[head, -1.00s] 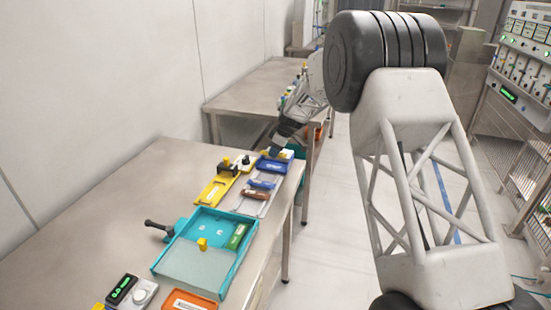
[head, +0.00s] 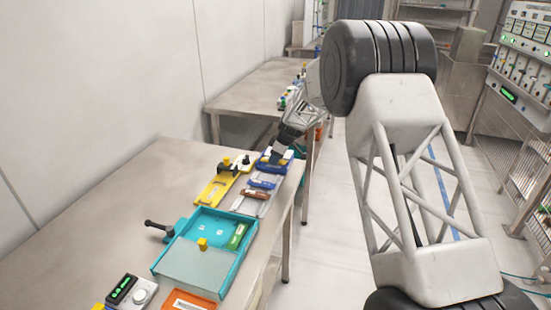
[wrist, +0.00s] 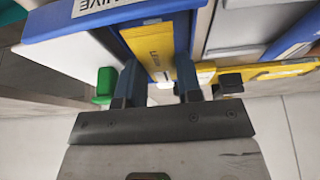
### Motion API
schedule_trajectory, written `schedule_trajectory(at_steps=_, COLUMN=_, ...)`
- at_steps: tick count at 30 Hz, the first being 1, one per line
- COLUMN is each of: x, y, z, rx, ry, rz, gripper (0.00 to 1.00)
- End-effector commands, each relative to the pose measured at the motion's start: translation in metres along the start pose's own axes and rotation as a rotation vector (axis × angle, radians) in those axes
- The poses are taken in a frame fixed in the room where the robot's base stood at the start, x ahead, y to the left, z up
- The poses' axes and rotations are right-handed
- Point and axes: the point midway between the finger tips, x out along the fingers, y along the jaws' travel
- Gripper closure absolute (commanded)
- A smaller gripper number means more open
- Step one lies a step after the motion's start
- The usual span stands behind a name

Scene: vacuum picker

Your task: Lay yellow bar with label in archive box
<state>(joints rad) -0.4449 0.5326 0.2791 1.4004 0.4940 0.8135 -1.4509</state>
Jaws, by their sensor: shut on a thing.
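My gripper (wrist: 158,68) is shut on the yellow bar (wrist: 153,48), whose printed label faces the wrist camera. The blue archive box (wrist: 60,24), with a white label ending in "HIVE", is right beside and around the bar's far end in the wrist view. I cannot tell whether the bar touches the box floor. In the head view, my gripper (head: 275,155) is low over the blue archive box (head: 270,168) at the table's far right end. The bar is hard to make out there.
A yellow tray with knobs (head: 216,190) lies to the left. A teal tray (head: 165,268) with a clear lid, an orange tray (head: 190,300) and a scale (head: 135,291) are nearer. The table's left side is clear.

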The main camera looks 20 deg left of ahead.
Motion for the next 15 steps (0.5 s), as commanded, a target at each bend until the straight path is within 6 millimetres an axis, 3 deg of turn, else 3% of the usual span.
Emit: schedule_trajectory(at_steps=15, x=0.0076, y=0.0001, z=0.0031, rx=0.000, ry=0.000, rz=0.000, gripper=0.94)
